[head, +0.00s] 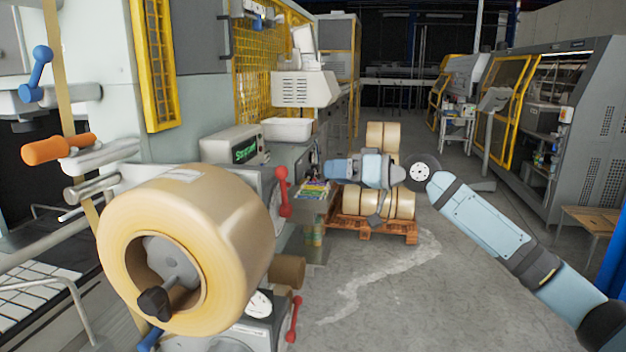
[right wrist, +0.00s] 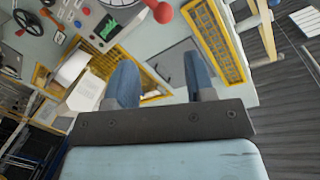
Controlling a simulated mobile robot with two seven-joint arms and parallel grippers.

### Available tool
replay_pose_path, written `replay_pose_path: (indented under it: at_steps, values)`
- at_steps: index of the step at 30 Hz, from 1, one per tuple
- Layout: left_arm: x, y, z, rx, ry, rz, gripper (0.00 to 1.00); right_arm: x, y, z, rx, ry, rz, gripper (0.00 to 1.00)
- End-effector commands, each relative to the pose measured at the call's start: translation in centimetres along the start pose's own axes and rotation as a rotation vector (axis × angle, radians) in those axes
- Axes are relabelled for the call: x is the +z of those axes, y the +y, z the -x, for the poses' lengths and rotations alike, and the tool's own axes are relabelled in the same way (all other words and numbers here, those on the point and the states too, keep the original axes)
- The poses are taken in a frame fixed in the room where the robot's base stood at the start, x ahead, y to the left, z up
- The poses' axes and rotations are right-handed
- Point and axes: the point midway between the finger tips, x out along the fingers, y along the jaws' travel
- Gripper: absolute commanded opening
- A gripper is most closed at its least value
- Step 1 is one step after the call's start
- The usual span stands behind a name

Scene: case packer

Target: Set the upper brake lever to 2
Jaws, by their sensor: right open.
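The upper brake lever (head: 282,192) is red with a ball at its top. It stands near upright on the grey brake housing (head: 262,183), just right of the big tape roll. Its number scale is not readable; the roll hides part of the housing. A similar red lever (head: 293,318) sits lower down. My right gripper (head: 328,169) is right of the upper lever, apart from it, fingers pointing left. In the right wrist view its blue fingers (right wrist: 162,82) are spread and empty, and a red ball-ended lever (right wrist: 162,12) shows beyond them. My left gripper is not in view.
The large tan tape roll (head: 235,225) fills the left foreground. An orange handle (head: 58,148) and a blue lever (head: 38,75) are at far left. Behind are a green-text display (head: 243,150) and a pallet (head: 372,226) with rolls. The floor at centre right is clear.

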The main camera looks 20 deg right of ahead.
Motion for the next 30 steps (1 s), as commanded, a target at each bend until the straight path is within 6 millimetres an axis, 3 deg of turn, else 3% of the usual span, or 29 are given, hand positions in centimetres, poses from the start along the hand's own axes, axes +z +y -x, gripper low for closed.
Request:
replay_pose_path:
  at_steps: [7,23,26,29,30]
  values:
    - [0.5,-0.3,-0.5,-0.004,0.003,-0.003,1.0,0.1,0.1,2.5,0.001,-0.001,-0.001,0.49]
    - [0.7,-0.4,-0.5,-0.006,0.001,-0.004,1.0,0.1,0.0,2.7,0.0,-0.001,-0.001,0.49]
    - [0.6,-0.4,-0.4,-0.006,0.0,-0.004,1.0,1.4,0.5,2.1,0.007,-0.007,0.0,0.49]
    - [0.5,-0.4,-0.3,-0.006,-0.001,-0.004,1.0,5.1,1.6,0.7,0.029,-0.02,0.005,0.49]
    - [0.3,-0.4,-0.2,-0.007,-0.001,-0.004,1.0,7.3,2.2,-0.1,0.043,-0.027,0.009,0.49]
